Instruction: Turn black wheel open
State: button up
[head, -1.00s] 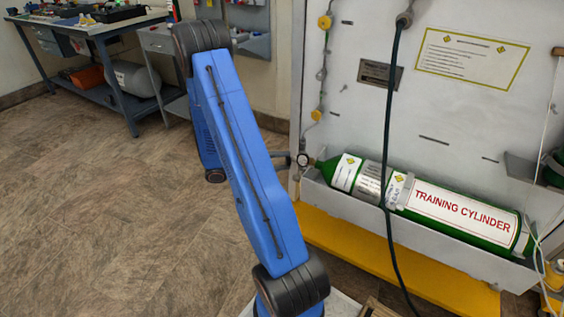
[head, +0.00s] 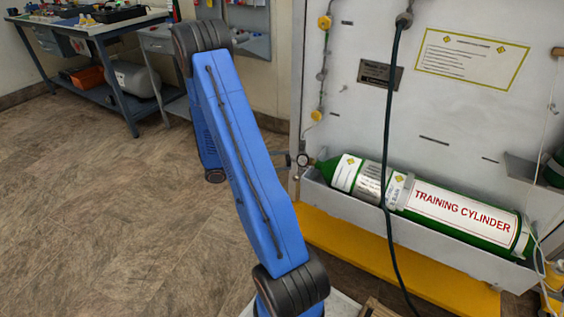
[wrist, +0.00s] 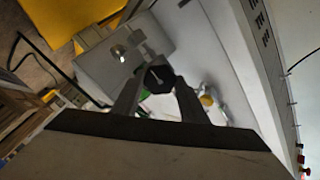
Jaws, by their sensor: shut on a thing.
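The black wheel (wrist: 158,77) shows in the wrist view as a dark, faceted knob. My gripper (wrist: 159,88) is shut on the black wheel, with one grey finger on each side of it. A small round gauge (head: 303,159) sits at the neck end. How far the wheel is turned I cannot tell.
A dark hose (head: 388,130) hangs down in front of the panel (head: 450,120) and cylinder. A yellow step (head: 400,264) runs along the panel's base. A workbench (head: 95,28) stands at the back left. The brown floor on the left is clear.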

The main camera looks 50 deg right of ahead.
jog(key=shift+w, duration=0.1)
dwell(0.3)
jog(key=o, duration=1)
jog(key=shift+o, duration=0.2)
jog(key=shift+a, duration=0.1)
jog(key=v, duration=1.7)
jog(key=shift+w, duration=0.2)
jog(key=shift+a, duration=0.1)
